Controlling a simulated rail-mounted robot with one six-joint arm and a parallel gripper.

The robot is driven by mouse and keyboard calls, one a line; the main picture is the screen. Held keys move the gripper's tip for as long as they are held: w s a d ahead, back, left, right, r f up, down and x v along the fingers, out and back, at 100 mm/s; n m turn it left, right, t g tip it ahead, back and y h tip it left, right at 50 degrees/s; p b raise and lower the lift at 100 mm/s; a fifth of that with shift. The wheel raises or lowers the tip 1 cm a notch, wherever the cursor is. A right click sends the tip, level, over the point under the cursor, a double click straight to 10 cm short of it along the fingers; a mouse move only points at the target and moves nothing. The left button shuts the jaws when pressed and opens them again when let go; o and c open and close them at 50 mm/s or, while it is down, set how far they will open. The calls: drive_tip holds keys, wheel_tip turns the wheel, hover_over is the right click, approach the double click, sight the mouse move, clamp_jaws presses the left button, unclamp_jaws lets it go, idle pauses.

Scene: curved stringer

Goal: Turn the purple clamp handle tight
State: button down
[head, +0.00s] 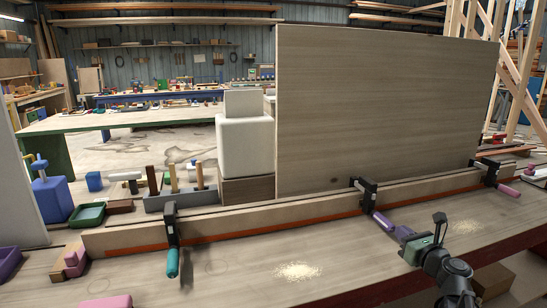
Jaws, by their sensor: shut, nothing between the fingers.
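The purple clamp handle (383,222) belongs to the middle clamp (366,194) on the long curved stringer (240,223). It points toward the front right. My gripper (403,234) is at the lower right, at the near end of the purple handle. It is shut with nothing between its fingers. The fingertips are small in this view, and I cannot tell whether they touch the handle.
A teal-handled clamp (172,240) grips the stringer at left, a pink-handled clamp (490,172) at right. A large upright panel (385,110) stands behind. Blocks and a green tray (87,215) are at left. The bench front (230,270) is mostly clear.

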sight(381, 220)
drive_tip(key=x, duration=0.3)
drive_tip(key=shift+w+r, duration=0.2)
drive_tip(key=shift+w, duration=0.2)
